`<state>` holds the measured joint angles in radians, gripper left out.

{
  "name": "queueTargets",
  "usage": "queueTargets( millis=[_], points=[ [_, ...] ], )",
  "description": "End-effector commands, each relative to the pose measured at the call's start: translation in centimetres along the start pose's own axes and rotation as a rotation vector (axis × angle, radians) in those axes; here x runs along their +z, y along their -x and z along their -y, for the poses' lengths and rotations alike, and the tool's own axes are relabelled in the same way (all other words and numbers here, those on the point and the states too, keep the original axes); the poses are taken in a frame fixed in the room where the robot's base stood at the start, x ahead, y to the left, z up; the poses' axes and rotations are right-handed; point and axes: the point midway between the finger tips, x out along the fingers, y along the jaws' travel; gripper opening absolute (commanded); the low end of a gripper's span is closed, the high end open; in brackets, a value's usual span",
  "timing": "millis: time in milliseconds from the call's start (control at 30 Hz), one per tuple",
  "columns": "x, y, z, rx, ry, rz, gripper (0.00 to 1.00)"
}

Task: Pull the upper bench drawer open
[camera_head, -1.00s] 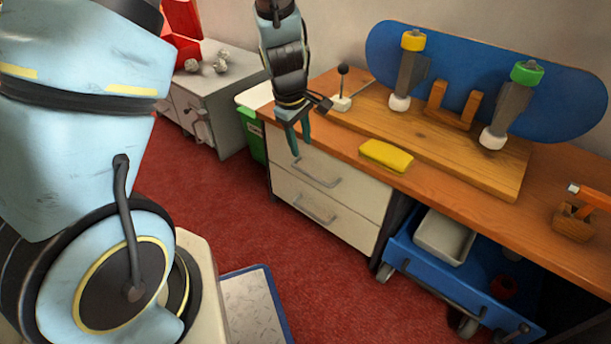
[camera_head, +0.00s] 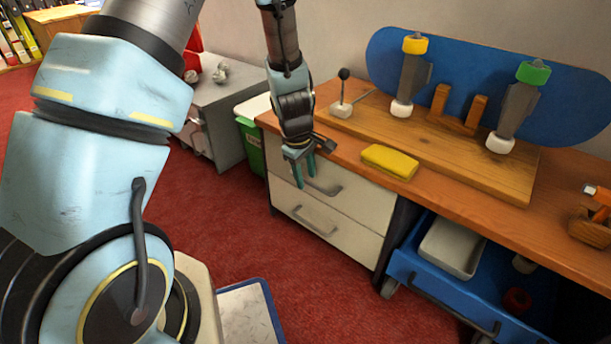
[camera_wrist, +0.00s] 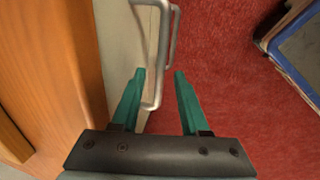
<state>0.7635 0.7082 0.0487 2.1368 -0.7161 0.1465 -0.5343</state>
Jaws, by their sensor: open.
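The upper drawer (camera_head: 360,201) is the top one of two pale drawers under the bench's left end, and it looks shut. Its grey bar handle (camera_head: 330,191) is partly hidden behind my gripper. My gripper (camera_head: 303,180) points down in front of the drawer, at the handle's left part. In the wrist view my gripper (camera_wrist: 159,74) is open, with one teal finger on each side of the upper handle (camera_wrist: 163,60). The handle's near end shows in the gap. I cannot tell whether either finger touches it.
The lower drawer (camera_head: 290,213) has a similar handle (camera_head: 313,223). The wooden bench top (camera_head: 440,203) overhangs the drawers and holds a yellow block (camera_head: 389,161). A blue cart (camera_head: 409,262) stands under the bench to the right. Red floor (camera_head: 240,235) is clear in front.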

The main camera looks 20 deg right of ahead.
Motion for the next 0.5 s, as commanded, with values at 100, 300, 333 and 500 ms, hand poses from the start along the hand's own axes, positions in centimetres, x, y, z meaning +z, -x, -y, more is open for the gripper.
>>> queueTargets(
  millis=[100,300,333,500],
  points=[
    [0.0,0.01,0.01,0.0,0.0,0.0,0.34],
    [-0.01,0.02,0.02,0.0,0.0,0.0,0.11],
    [-0.01,0.02,0.02,0.0,0.0,0.0,0.08],
    [-0.01,0.02,0.02,0.0,0.0,0.0,0.0]
  ],
)
